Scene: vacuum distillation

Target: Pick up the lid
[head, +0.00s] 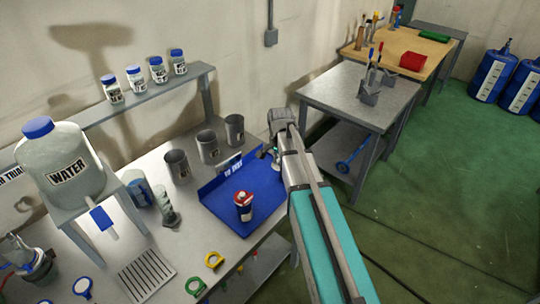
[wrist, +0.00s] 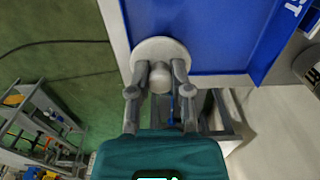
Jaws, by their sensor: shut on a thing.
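The lid (wrist: 160,50) is a pale round disc with a grey knob. In the wrist view it is at the upper middle, over the edge of the blue tray (wrist: 215,35). My gripper (wrist: 160,73) is shut on the knob, one finger on each side. In the head view my gripper (head: 270,154) is at the right side of the blue tray (head: 222,205), mostly hidden by my arm. Whether the lid touches the tray I cannot tell.
A red and white container (head: 244,207) stands on the tray. Several grey cups (head: 208,147) stand behind it. A water jug (head: 62,165) is on a stand at left. A grey side table (head: 350,100) stands beyond my arm. Green floor (head: 440,200) is open at right.

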